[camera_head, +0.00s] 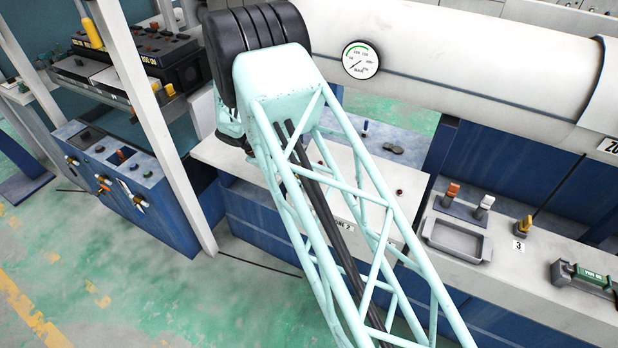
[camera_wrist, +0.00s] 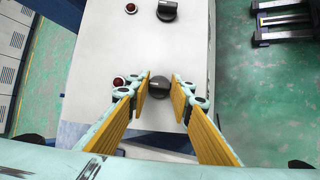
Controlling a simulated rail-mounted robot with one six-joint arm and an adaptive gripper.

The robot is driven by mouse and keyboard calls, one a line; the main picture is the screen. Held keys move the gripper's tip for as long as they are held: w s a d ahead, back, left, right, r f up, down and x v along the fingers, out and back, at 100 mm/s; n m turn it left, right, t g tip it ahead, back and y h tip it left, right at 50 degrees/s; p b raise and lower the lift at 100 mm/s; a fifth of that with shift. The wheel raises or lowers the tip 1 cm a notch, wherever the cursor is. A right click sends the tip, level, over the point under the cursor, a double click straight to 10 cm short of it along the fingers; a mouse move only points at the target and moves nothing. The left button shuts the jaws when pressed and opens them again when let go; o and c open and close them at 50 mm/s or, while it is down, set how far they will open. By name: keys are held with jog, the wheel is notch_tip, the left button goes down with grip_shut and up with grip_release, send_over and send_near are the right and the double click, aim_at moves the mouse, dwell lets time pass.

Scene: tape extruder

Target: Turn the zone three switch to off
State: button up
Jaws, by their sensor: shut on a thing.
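In the wrist view a black rotary knob (camera_wrist: 159,86) with a pale pointer mark stands on a white panel (camera_wrist: 110,50). My gripper (camera_wrist: 161,80) is around it, with one yellow-padded finger on each side, shut on it. A red indicator light (camera_wrist: 119,82) is just left of the left finger. A second black knob (camera_wrist: 167,10) and another red light (camera_wrist: 130,8) are farther up the panel. No zone label is readable in the wrist view, so I cannot tell this knob's zone from it. In the head view my arm hides the gripper and the gripped knob.
In the head view a white barrel with a round gauge (camera_head: 360,60) runs behind the panel. At right are a grey tray (camera_head: 456,240), orange and white switches, and a tag "3" (camera_head: 519,245). A control box (camera_head: 125,185) stands at left. Open green floor lies in front.

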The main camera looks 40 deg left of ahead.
dwell(0.4)
jog(key=o, duration=0.8)
jog(key=shift+o, duration=0.2)
jog(key=shift+s+a+r, duration=0.1)
jog(key=v, duration=1.1)
jog(key=shift+s+r, duration=0.25)
jog(key=shift+a, duration=0.1)
